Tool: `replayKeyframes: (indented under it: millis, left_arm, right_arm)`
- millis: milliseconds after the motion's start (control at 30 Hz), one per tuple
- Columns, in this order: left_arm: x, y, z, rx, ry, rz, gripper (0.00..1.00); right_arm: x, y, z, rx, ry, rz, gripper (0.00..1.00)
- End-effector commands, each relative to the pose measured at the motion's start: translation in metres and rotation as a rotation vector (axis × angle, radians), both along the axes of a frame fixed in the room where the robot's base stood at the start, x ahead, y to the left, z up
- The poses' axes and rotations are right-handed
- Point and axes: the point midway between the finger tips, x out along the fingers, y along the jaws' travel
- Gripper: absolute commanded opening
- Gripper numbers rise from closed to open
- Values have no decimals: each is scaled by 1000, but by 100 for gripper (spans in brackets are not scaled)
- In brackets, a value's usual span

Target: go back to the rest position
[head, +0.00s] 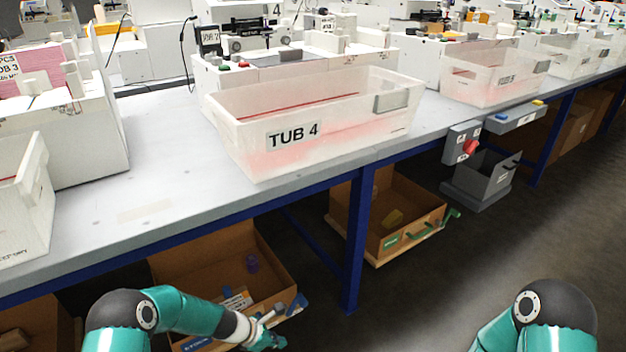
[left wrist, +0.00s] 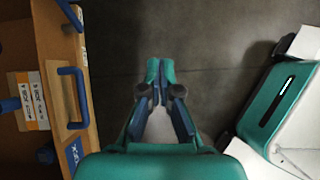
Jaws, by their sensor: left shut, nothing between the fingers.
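My left gripper (head: 268,338) is low in the head view, below the table edge and in front of an open brown box under the bench. In the left wrist view its teal and blue fingers (left wrist: 160,72) are together, with nothing between them and dark floor beyond. The right arm shows only as a teal and black link at the bottom right of the head view. Its gripper is out of the picture.
A grey bench (head: 160,205) with a blue frame carries a translucent tub marked TUB 4 (head: 350,132). Under it stand a brown box (head: 215,255) and another box (head: 400,205). A wooden bin with blue handles (left wrist: 95,130) is left of the left gripper. Grey floor (head: 430,270) is clear at right.

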Motion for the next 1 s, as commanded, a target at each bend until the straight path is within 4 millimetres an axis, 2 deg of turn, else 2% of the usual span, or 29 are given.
replayKeyframes:
  millis: [167,267,300,400,500,633,733,867,900,1000]
  left_arm:
    - [-64,16,-10,112,6,-199,0]
    - [-113,27,-14,193,-19,-398,0]
    - [-135,32,-15,225,-38,-497,0]
    - [-185,39,-13,287,-107,-757,0]
    - [-225,41,-8,321,-196,-1001,0]
    - [-268,36,1,339,-347,-1311,0]
    - [-286,30,7,354,-490,-1523,0]
    - [-273,28,7,428,-647,-1700,0]
    - [-273,28,27,424,-643,-1696,0]
    - [-273,28,48,422,-639,-1693,0]
  right_arm:
    - [0,0,0,0,0,0,0]
    - [0,0,0,0,0,0,0]
    - [0,0,0,0,0,0,0]
    - [0,0,0,0,0,0,0]
    - [0,0,0,0,0,0,0]
    - [0,0,0,0,0,0,0]
    - [0,0,0,0,0,0,0]
    - [0,0,0,0,0,0,0]
    - [0,0,19,0,1,-1,0]
    - [0,0,41,0,-1,0,0]
